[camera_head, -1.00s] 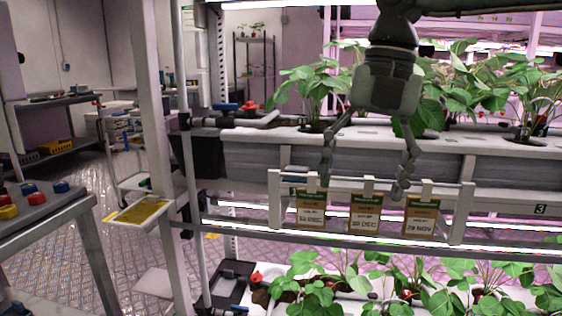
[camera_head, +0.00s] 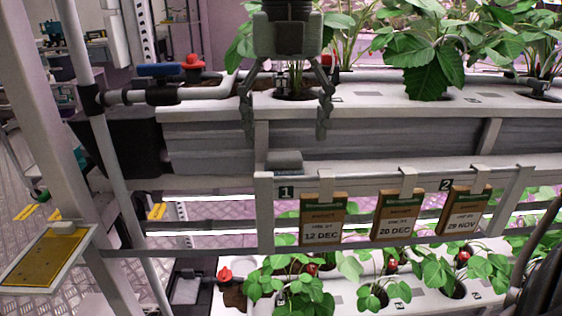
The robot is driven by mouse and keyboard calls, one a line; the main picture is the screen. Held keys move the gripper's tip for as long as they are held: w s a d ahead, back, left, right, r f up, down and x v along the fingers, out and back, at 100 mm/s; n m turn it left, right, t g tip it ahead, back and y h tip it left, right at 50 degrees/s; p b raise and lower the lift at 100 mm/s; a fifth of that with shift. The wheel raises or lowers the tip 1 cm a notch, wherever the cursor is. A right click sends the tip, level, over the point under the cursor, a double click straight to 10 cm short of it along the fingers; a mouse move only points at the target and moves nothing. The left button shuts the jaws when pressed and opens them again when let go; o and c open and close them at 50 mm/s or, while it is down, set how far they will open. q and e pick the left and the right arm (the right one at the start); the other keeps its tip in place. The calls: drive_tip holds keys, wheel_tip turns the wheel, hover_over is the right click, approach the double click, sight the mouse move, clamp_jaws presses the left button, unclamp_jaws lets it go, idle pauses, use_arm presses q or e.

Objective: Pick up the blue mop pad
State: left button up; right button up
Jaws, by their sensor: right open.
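A small grey-blue pad (camera_head: 285,161), which looks like the mop pad, lies on the ledge at the front of the upper grow trough, just above the number 1 tag. My right gripper (camera_head: 285,132) hangs pointing down from the top of the view, in front of the trough. Its two fingers are spread wide, with nothing between them. The fingertips appear above and to either side of the pad, apart from it. My left gripper is not in view.
Dated cards (camera_head: 323,219) hang on the white rail (camera_head: 350,180) below and right of the pad. Strawberry plants (camera_head: 425,50) fill the upper trough. A blue valve handle (camera_head: 160,70) and upright posts stand left. A yellow sticky board (camera_head: 45,259) is at lower left.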

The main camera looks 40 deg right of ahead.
sight(285, 154)
wheel_tip(285, 154, down, 4)
drive_tip(key=shift+w, duration=0.1)
drive_tip(key=shift+f, duration=0.5)
drive_tip(key=c, duration=1.1)
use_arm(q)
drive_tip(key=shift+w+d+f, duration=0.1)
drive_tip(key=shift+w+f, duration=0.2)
